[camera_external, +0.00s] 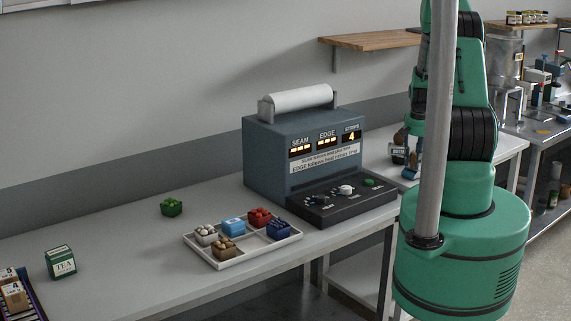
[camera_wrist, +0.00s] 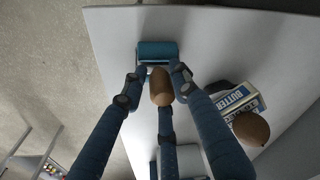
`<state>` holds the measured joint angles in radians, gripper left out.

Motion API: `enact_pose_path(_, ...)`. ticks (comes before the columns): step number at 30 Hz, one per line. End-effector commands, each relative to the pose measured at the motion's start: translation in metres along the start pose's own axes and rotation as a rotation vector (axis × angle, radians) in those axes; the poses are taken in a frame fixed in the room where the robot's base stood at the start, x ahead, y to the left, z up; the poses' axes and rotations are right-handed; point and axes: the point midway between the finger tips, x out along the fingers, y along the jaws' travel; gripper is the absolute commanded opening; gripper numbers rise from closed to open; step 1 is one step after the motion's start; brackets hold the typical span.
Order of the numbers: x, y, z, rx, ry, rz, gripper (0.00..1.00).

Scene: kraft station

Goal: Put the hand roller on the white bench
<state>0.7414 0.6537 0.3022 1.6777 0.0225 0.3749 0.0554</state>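The hand roller has a blue cylinder (camera_wrist: 157,48) and a brown wooden handle (camera_wrist: 160,88) pointing toward the wrist camera. My gripper (camera_wrist: 158,72) has its fingers around the roller, with fingertips at both sides by the cylinder and a third finger behind the handle. It appears shut on the roller. The white bench (camera_wrist: 115,35) lies under it in the wrist view; whether the roller touches it I cannot tell. In the external view the bench (camera_external: 508,143) is behind my arm, and my gripper (camera_external: 406,160) is low over it, partly hidden.
A blue-grey machine (camera_external: 270,165) stands left of my gripper in the external view.

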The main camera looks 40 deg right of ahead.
Motion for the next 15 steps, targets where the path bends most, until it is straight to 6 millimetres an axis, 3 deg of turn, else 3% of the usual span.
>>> enact_pose_path(15,-0.004,-0.0001,-0.0007,0.0,0.0,0.0,0.41)
